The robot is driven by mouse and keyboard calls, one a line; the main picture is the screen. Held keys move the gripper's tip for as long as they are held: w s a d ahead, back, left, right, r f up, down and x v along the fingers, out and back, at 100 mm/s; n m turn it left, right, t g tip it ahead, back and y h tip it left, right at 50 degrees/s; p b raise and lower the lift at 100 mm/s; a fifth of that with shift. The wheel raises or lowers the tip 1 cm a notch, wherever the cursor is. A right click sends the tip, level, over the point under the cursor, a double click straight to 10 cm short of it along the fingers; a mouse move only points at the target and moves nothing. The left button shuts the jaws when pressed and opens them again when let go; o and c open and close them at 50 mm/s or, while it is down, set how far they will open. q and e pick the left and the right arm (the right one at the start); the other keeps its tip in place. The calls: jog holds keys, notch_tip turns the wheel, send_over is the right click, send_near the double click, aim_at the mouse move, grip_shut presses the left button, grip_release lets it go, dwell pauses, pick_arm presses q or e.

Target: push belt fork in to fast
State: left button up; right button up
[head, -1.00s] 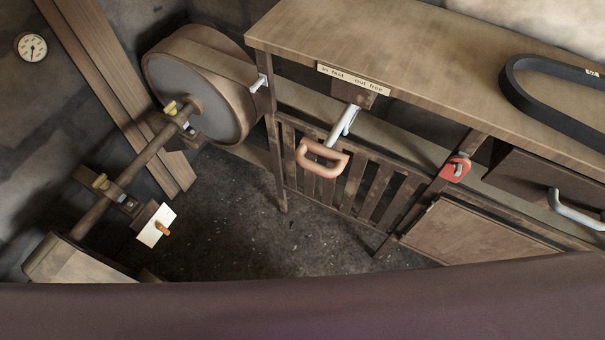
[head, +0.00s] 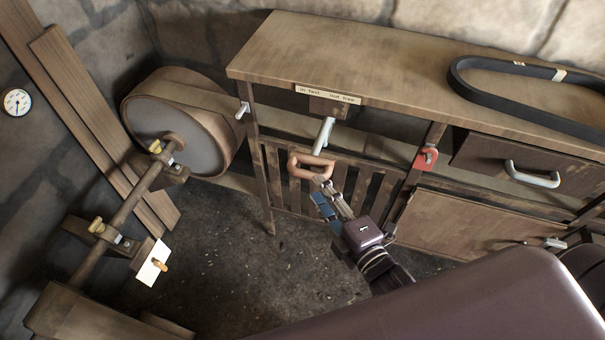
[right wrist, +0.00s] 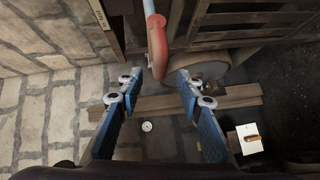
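The belt fork has an orange-brown loop handle (head: 311,166) on a pale rod (head: 324,133), which comes out under the bench top below a label plate (head: 328,94) reading "in fast" and "out free". My right gripper (head: 327,186) is just in front of and below the handle. In the right wrist view the gripper (right wrist: 159,78) is open, its blue-padded fingers apart. The handle (right wrist: 157,48) shows between and just beyond the fingertips; I cannot tell whether they touch. My left gripper is not in view.
A wooden bench (head: 400,75) carries a black belt loop (head: 461,90). A large belt pulley (head: 180,135) stands left of the slatted guard (head: 370,190). A red latch (head: 426,158) and a drawer handle (head: 532,175) are right of the fork. The floor in front is clear.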

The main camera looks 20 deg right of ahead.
aim_at(309, 174)
jog(key=p+x, duration=0.1)
jog(key=x, duration=0.5)
jog(key=shift+w+r, duration=0.1)
jog(key=shift+w, duration=0.3)
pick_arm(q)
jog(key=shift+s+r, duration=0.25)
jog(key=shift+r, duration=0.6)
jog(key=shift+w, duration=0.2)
pick_arm(e)
grip_shut()
